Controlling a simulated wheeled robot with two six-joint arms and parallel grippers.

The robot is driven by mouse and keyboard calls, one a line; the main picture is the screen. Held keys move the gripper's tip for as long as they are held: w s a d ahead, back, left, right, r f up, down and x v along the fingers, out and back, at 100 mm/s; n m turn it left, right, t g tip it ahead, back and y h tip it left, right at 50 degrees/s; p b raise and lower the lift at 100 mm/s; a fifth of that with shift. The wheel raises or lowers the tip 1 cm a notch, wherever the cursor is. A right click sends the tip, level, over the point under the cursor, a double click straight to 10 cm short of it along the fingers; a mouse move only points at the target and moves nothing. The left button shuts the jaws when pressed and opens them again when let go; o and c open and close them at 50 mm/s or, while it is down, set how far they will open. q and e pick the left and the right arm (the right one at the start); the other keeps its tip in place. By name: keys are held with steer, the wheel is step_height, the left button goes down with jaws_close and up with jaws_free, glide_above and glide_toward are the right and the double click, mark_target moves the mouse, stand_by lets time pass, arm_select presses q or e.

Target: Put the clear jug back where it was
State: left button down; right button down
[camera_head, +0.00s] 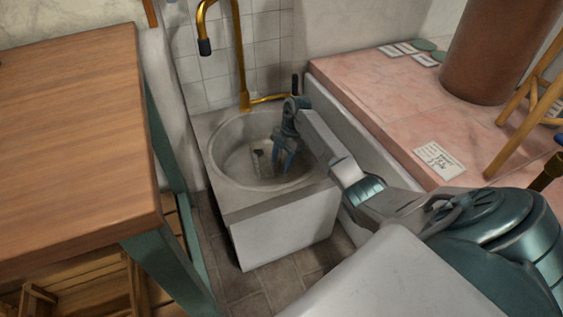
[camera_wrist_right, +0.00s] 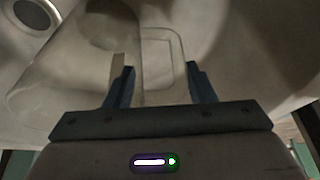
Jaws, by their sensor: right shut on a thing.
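The clear jug (camera_wrist_right: 70,80) lies across the left and middle of the right wrist view, see-through, with its looped handle (camera_wrist_right: 181,65) between the fingers of my right gripper (camera_wrist_right: 160,80). That gripper is shut on the jug by its handle. In the head view my right gripper (camera_head: 284,160) points down inside the round basin of the white sink (camera_head: 222,176). The jug is hard to make out there against the pale bowl. My left gripper is not in view.
A brass tap (camera_head: 243,75) rises behind the basin, with a brass pipe beside it. A wooden table (camera_head: 75,130) stands at left. A pink stone counter (camera_head: 385,105) at right bears a brown column (camera_head: 497,50), a card (camera_head: 439,158) and a stool leg. The sink's front rim is clear.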

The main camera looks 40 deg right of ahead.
steer(key=shift+r, duration=0.1)
steer(key=c, duration=0.6)
jaws_free()
